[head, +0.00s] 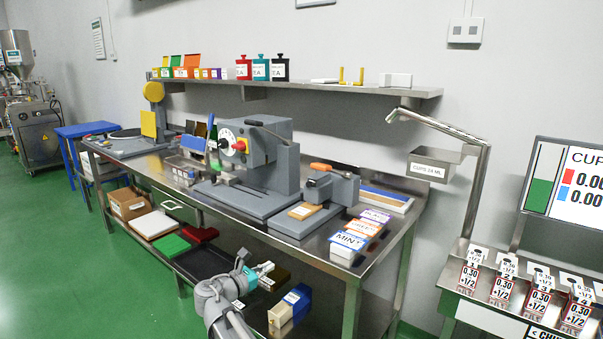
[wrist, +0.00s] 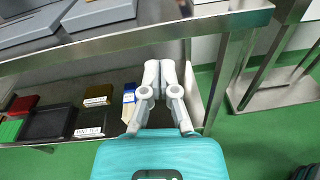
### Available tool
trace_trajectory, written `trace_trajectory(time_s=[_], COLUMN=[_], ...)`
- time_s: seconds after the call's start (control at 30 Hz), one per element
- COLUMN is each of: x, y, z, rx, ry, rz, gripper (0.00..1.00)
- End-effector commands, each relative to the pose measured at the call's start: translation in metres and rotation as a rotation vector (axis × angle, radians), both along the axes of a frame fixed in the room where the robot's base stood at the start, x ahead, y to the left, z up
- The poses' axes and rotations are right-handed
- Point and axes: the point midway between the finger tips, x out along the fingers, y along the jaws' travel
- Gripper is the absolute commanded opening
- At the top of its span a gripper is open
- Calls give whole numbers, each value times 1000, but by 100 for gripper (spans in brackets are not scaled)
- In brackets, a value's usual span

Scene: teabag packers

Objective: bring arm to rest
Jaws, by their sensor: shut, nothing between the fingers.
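My gripper (wrist: 161,72) is shut and empty in the wrist view, its grey fingers together ahead of the teal housing. In the head view my gripper (head: 263,270) is small, at the end of my grey arm, low in front of the steel workbench (head: 336,268). It appears below the bench top and near the lower shelf. From the head view I cannot tell whether it touches anything.
The lower shelf holds a blue and cream box (head: 290,308), a black tray (head: 204,262) and a green tray (head: 170,246). A grey machine (head: 268,160) and labelled boxes (head: 350,240) stand on the bench. Green floor (head: 70,260) is clear at left.

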Motion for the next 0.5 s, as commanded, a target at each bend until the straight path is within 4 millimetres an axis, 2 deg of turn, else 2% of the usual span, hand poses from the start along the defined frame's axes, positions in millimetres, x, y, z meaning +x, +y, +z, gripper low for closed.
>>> trace_trajectory(time_s=[0.27,0.37,0.5], x=[-4,-9,-22], y=[-51,-75,-118], z=[-25,-37,-62], rx=[208,315,521], ry=[-13,-24,-54], rz=[-101,-162,-291], gripper=[0,0,0])
